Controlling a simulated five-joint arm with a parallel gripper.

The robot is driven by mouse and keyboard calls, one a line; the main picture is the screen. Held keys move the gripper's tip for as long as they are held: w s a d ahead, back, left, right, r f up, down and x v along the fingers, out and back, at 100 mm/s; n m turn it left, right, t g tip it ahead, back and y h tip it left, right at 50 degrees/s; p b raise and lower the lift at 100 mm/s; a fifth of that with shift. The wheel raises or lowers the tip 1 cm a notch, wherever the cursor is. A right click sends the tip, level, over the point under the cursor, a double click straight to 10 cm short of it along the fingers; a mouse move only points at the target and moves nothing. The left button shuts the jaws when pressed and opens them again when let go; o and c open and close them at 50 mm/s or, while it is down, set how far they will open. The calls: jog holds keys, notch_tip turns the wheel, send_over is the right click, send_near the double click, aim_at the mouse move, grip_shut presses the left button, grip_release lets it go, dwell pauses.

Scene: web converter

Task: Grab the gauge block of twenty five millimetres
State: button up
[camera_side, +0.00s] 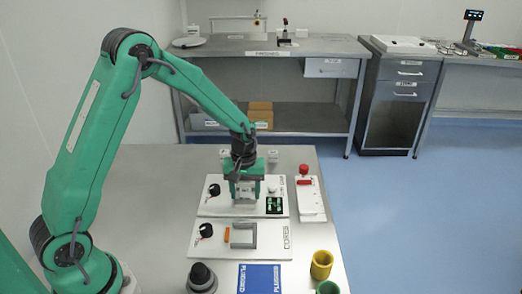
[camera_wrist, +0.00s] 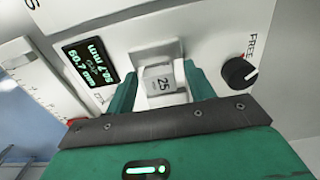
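The gauge block (camera_wrist: 163,84) marked 25 is a small pale block in the middle of the wrist view, set against a grey fixture (camera_wrist: 156,54) on a white panel. My gripper (camera_wrist: 162,92) has one green finger on each side of the block. The fingers look open, with narrow gaps beside the block; contact is hard to tell. In the side view my gripper (camera_side: 246,197) points down over the rear white panel (camera_side: 214,209), and its fingers mostly hide the block there.
The panel carries a small display (camera_wrist: 90,62) and a black knob (camera_wrist: 239,72) marked FREE. In the side view, a CORES panel (camera_side: 205,244) lies in front. A red-knobbed box (camera_side: 309,199) is on the right. A yellow cup (camera_side: 321,265) and blue PLUGGED mat (camera_side: 259,278) are nearer.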

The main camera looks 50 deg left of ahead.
aim_at(246, 190)
grip_shut()
jog(key=shift+r, duration=0.15)
jog(key=shift+r, duration=0.85)
notch_tip(246, 190, up, 2)
jog(key=shift+d+r, duration=0.1)
jog(key=shift+r, duration=0.15)
jog(key=s+d+r, duration=0.5)
jog(key=d+r, duration=0.1)
jog(key=d, duration=0.4)
jog(key=shift+s+r, duration=0.25)
